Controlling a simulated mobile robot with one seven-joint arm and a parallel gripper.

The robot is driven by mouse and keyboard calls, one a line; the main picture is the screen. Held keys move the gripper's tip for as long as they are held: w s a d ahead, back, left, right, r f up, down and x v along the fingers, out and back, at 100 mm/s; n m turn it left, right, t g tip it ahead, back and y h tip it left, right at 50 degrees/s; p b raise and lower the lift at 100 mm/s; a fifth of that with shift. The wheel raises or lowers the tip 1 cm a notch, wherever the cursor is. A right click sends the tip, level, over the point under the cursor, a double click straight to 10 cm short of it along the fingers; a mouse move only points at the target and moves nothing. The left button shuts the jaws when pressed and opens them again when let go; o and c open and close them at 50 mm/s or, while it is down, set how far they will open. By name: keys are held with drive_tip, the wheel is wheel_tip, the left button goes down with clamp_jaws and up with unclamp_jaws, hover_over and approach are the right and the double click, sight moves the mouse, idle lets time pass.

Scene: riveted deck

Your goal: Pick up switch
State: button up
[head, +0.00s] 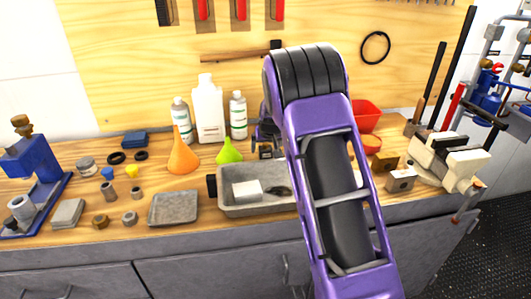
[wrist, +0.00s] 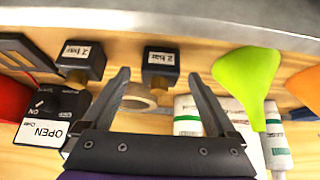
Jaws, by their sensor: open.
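My gripper (wrist: 160,76) is open and empty above the bench, its two dark fingers spread apart. Beyond and between the fingertips is a small black box labelled "2 bar" (wrist: 161,61) with a brass fitting. A second such box (wrist: 84,60) lies left of the left finger. I cannot tell which of these is the switch. In the head view my purple arm hides most of this spot.
A grey metal tray (head: 257,210) stands along the front of these boxes. A green funnel (wrist: 246,82), which also shows in the head view (head: 229,152), and white bottles (head: 208,110) stand close by. An orange funnel (head: 182,155) is further left. A red bin (head: 367,115) is to the right.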

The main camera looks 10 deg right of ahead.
drive_tip(key=shift+x, duration=1.15)
clamp_jaws()
drive_tip(key=shift+r, duration=0.1)
